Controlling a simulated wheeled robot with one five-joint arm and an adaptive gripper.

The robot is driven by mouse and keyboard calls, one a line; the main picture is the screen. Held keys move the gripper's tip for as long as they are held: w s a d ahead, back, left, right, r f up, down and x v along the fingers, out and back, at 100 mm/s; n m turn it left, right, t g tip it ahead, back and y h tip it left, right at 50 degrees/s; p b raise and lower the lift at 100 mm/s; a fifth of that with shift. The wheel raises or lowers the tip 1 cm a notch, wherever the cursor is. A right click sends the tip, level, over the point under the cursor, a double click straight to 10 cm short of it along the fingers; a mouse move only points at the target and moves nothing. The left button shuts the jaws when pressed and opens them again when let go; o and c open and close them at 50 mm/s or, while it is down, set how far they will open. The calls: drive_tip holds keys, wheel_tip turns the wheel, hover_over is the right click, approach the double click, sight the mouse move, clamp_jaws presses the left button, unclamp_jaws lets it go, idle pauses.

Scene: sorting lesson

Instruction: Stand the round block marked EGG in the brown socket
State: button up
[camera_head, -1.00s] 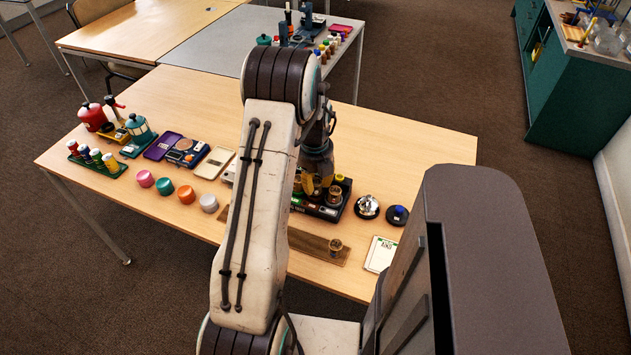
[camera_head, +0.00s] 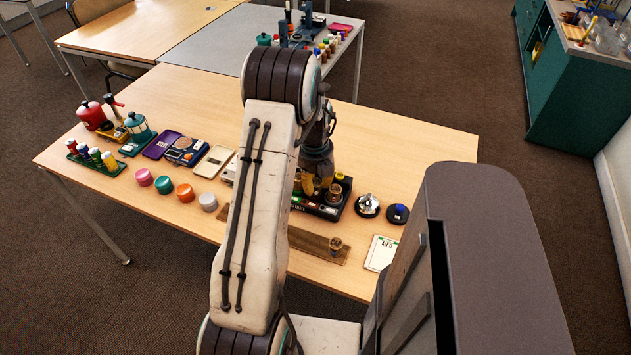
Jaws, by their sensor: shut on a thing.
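My gripper (camera_head: 318,184) has yellow fingers and is over the dark tray (camera_head: 327,213), whose sockets are mostly hidden by my arm and fingers. It is shut on a small round block, largely hidden between the fingers. No EGG marking can be read on it at this size. I cannot tell whether the held block is above a socket or partly inside one. Another round wooden block (camera_head: 334,190) stands in the tray just right of my fingers. I cannot make out the brown socket.
A brown board (camera_head: 305,242) lies in front of the tray, with a round wooden block (camera_head: 335,244) on its right end. A silver bell (camera_head: 367,206), a dark round base with a blue knob (camera_head: 397,213) and a white card (camera_head: 381,252) lie to the right. Coloured round pots (camera_head: 164,184) stand left.

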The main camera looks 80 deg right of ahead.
drive_tip(key=shift+f, duration=0.2)
drive_tip(key=o, duration=0.5)
drive_tip(key=shift+o, duration=0.2)
drive_tip(key=shift+r, duration=0.25)
wheel_tip(320, 180, up, 11)
drive_tip(key=p, duration=0.7)
drive_tip(key=shift+a+f, duration=0.2)
drive_tip(key=shift+a, duration=0.15)
drive_tip(key=shift+r, duration=0.15)
wheel_tip(320, 180, up, 6)
drive_tip(key=p, duration=0.4)
hover_over(315, 184)
drive_tip(key=shift+n, duration=0.3)
idle(0.7)
